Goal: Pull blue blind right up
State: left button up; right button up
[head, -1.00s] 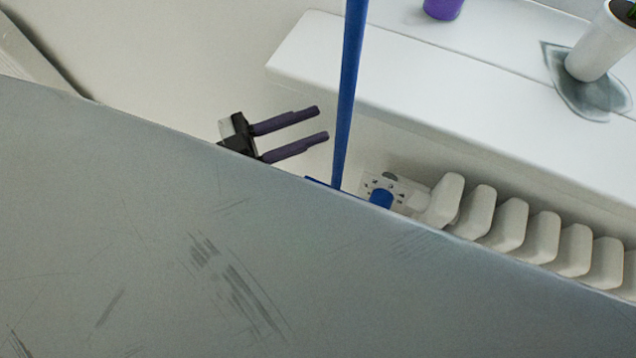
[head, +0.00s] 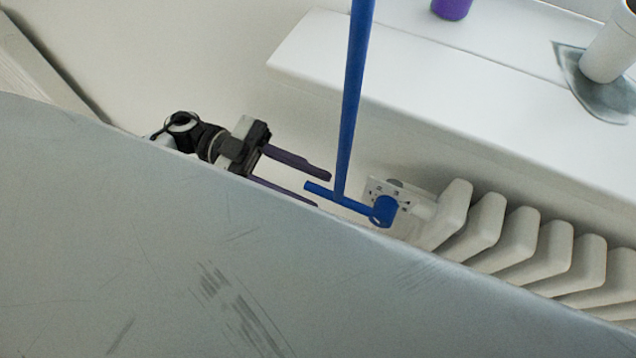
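A blue rod (head: 352,95) hangs from the top of the head view. A short blue crossbar (head: 350,203) sits at its lower end, with a blue round end piece (head: 384,211) on the right. The blind itself is not recognisable; only this blue rod and bar show. My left gripper (head: 323,191) is open, its two dark purple fingers pointing right at the crossbar's left end. In the picture that end lies between the fingertips; I cannot tell whether they touch or are at the same depth. My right gripper is out of view.
A large grey scuffed surface (head: 150,240) fills the foreground and hides what is below. A white radiator (head: 505,237) stands under a white sill (head: 450,95). The sill bears a white pot (head: 609,52) and a purple cup (head: 451,8). A white wall plate (head: 388,191) is behind the bar.

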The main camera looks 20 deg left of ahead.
pick_arm(q)
jog(key=shift+d, duration=1.15)
grip_shut()
